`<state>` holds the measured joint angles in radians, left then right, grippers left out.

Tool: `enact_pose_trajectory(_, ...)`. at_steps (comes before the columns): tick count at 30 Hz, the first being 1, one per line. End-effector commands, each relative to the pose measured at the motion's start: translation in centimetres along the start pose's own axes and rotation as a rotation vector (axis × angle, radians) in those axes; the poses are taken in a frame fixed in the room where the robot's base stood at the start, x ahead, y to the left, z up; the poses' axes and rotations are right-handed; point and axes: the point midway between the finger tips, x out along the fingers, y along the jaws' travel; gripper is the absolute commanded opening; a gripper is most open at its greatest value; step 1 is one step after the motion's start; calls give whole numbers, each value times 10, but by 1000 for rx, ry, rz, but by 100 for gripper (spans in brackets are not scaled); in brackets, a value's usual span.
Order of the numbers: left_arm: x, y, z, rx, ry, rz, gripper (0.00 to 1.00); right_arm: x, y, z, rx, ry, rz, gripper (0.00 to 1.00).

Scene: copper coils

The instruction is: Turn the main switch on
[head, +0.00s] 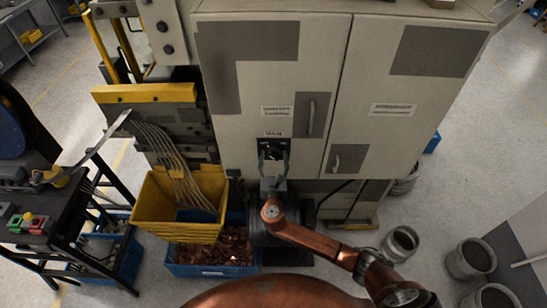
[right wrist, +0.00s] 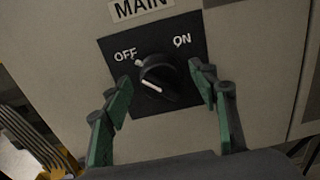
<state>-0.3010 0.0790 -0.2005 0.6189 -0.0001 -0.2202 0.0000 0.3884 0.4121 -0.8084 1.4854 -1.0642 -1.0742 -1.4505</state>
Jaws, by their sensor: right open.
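The main switch (right wrist: 164,76) is a black rotary knob on a square black plate, with OFF at upper left and ON at upper right. Its handle slants, with its upper end on the OFF side. The MAIN label (right wrist: 138,8) is above it. In the head view the switch (head: 274,152) is on the cabinet's front, partly hidden by my gripper. My right gripper (right wrist: 163,83) is open, its green-padded fingers on either side of the knob. A gap shows at the right finger; whether the left finger touches cannot be told. My left gripper is not in view.
The grey cabinet (head: 265,80) fills the middle. Yellow bins (head: 180,228) and a blue crate (head: 180,266) of copper scraps stand left of my right arm. A black table (head: 50,220) is at far left. Several grey buckets (head: 400,242) stand on the floor at right.

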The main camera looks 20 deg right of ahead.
Motion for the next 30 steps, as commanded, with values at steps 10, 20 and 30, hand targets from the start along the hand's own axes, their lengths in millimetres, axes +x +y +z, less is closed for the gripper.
enact_pose_trajectory(10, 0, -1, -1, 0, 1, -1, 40, 0, 0, 0, 1, 0, 0, 38)
enact_pose_trajectory(20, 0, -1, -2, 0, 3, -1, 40, 0, 0, 0, 1, 0, 0, 15)
enact_pose_trajectory(30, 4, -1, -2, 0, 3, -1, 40, 0, 0, -1, 45, 0, 0, 13)
